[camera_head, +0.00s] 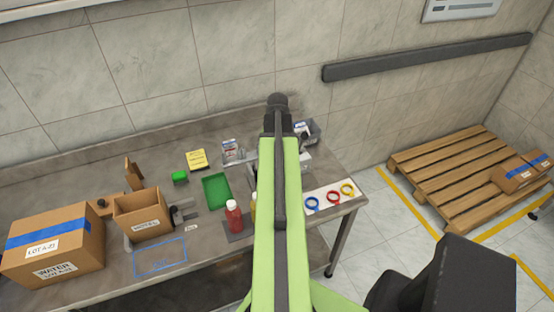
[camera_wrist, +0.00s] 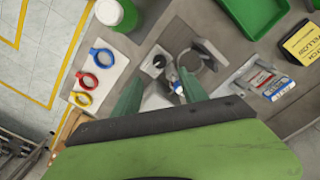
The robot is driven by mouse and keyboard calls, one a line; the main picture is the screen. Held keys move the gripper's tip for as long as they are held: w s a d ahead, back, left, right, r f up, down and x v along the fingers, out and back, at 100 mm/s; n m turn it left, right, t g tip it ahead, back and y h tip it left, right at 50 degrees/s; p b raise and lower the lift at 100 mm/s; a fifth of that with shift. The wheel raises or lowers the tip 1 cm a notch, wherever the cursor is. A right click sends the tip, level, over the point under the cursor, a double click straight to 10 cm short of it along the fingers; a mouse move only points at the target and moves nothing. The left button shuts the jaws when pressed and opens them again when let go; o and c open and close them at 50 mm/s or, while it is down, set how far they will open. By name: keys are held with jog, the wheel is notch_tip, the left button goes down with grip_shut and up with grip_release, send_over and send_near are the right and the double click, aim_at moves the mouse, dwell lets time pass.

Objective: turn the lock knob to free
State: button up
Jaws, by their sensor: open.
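In the wrist view, the two green fingers of my gripper (camera_wrist: 160,84) stand apart with a gap between them. Beyond and between them is a grey feeder fixture (camera_wrist: 153,66) with a dark round part on a light block. A small blue-and-white piece (camera_wrist: 176,87) lies near the right finger. A grey curved part (camera_wrist: 207,50) stands to the right. I cannot tell for certain which part is the lock knob, or how it is turned. In the head view, my arm covers most of the fixture; only a pale part (camera_head: 305,163) shows beside it.
Blue, red (camera_head: 333,197) and yellow rings lie on a white board at the table's right end. A green tray (camera_head: 204,190), a red bottle (camera_head: 234,217) and a yellow box (camera_head: 196,160) stand left of my arm. Cartons (camera_head: 60,240) fill the far left. A pallet (camera_head: 465,165) lies on the floor.

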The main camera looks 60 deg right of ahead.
notch_tip(320, 180, up, 7)
jog(key=p, duration=0.5)
jog(key=shift+f, duration=0.15)
